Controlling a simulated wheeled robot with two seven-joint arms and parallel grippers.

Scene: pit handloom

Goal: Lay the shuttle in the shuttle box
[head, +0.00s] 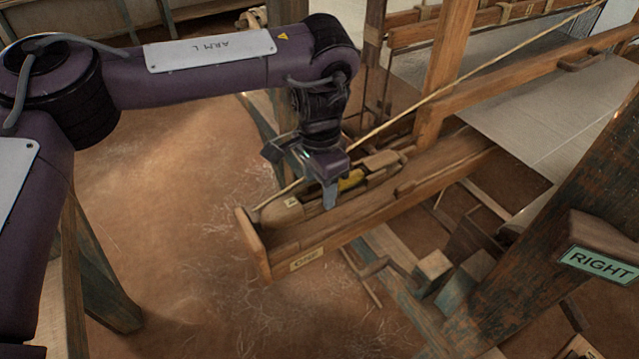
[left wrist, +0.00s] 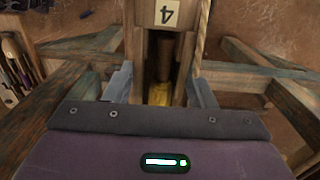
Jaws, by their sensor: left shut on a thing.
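The shuttle box (head: 256,245) is the open wooden trough at the near end of the loom's long beam, with a small label on its front side. The shuttle (head: 283,211) is wooden with a blunt rounded end and a yellow winding in its middle; it lies lengthwise along the box's far side. My left gripper (head: 329,192) points down and is shut on the shuttle near the yellow part. In the left wrist view the fingers (left wrist: 160,90) stand either side of the shuttle, yellow (left wrist: 160,94) showing between. I cannot tell whether it touches the box floor. My right gripper is out of view.
A pale cord (head: 480,75) runs slantwise past the box. A thick post with a RIGHT sign (head: 598,262) stands at the right. Wooden posts and beams crowd behind. Bare earthen floor (head: 180,250) lies open left of the box.

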